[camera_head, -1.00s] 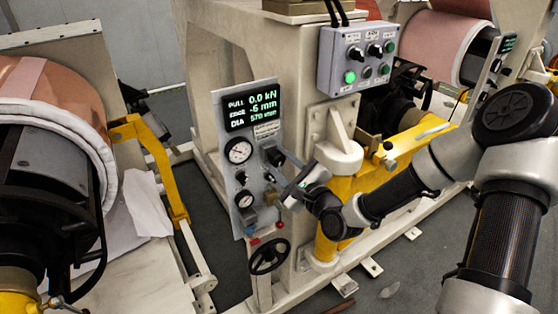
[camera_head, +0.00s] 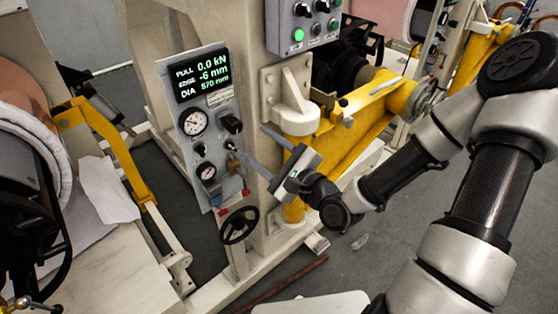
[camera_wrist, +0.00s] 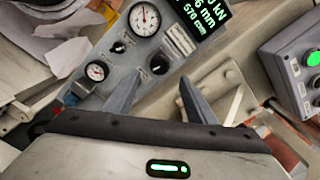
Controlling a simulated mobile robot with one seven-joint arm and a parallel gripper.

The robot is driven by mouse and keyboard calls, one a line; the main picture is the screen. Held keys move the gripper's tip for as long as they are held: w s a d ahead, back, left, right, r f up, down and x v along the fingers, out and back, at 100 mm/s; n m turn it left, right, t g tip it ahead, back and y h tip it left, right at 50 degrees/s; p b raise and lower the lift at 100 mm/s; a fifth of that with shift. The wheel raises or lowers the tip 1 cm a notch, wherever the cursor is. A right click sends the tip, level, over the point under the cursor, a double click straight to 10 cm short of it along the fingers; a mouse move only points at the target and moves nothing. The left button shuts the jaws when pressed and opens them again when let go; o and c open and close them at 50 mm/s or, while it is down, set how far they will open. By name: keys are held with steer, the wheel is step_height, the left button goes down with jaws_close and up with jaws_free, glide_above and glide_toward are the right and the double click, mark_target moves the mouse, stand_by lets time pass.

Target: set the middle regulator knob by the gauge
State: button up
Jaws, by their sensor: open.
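The grey panel (camera_head: 222,92) carries an upper round gauge (camera_head: 194,122) and a lower round gauge (camera_head: 208,171). A small black knob (camera_head: 199,150) sits between the gauges, and a larger black knob (camera_head: 231,123) sits to the right. The wrist view shows the small knob (camera_wrist: 118,47), the larger knob (camera_wrist: 159,63), the upper gauge (camera_wrist: 144,18) and the lower gauge (camera_wrist: 97,71). I cannot tell for certain which one is the middle regulator knob. My gripper (camera_head: 250,142) is open and empty, its fingers pointing at the panel's right side. In the wrist view, my gripper (camera_wrist: 160,82) appears below the larger knob.
A lit display (camera_head: 202,75) reads 0.0 kN, -6 mm and 570 mm. A black handwheel (camera_head: 239,225) is below the panel. A button box (camera_head: 305,22) is above right. Yellow machine parts (camera_head: 345,120) stand behind my gripper.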

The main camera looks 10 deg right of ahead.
steer(key=p+v, duration=0.7)
steer(key=shift+s, duration=0.1)
